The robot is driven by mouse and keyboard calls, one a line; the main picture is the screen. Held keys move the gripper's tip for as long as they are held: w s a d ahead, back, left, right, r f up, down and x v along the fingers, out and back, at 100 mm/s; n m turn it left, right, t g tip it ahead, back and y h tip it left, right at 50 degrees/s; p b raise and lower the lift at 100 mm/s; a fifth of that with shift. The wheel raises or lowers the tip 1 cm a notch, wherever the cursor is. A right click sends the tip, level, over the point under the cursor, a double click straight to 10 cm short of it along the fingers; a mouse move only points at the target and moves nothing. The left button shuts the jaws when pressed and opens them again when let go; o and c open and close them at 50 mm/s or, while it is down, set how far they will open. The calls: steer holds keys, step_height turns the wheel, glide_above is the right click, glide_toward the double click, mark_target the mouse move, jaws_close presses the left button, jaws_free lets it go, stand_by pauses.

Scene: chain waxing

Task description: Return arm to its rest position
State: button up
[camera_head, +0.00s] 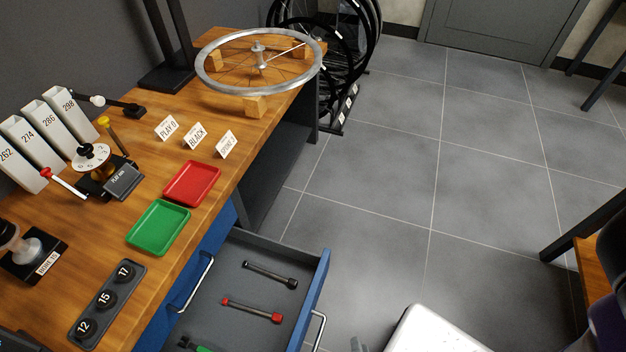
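My gripper is not clearly seen in the head view. A white rounded part (435,332) at the bottom edge looks like part of my own body, and a small grey piece shows beside it, cut off by the frame. The wooden workbench (225,150) runs along the left. Its blue-fronted drawer (318,285) stands open, with a black-handled tool (270,275), a red-and-black tool (252,311) and a green-ended tool (195,345) lying inside.
On the bench are a spoked wheel (222,83) on wooden blocks, a red tray (192,183), a green tray (158,227), numbered white holders (45,125) and a dial device (92,160). Black wheels stand behind. Grey tiled floor (430,150) is clear; another table is at right.

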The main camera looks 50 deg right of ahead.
steer(key=a+f+m+g+y, duration=0.25)
steer(key=a+f+y, duration=0.25)
steer(key=a+y, duration=0.45)
steer(key=w+a+r+m+t+y, duration=0.1)
steer(key=a+r+m+y, duration=0.15)
steer(key=r, duration=0.25)
steer(key=w+a+r+m+y, duration=0.1)
steer(key=a+r, duration=0.3)
steer(key=r, duration=0.2)
steer(key=w+d+r+m+t+y, duration=0.1)
steer(key=w+r+m+t+y, duration=0.15)
steer(key=r, duration=0.75)
steer(key=s+d+r+m+t+h, duration=0.1)
steer(key=d+r+m+t+h, duration=0.15)
steer(key=d+r, duration=0.65)
steer(key=d+r+m+t+h, duration=0.25)
steer(key=d+r+m, duration=0.2)
steer(key=r, duration=0.75)
step_height(320, 180, up, 25)
steer(key=p, duration=2.5)
steer(key=shift+d+n, duration=0.3)
steer(key=shift+n, duration=0.15)
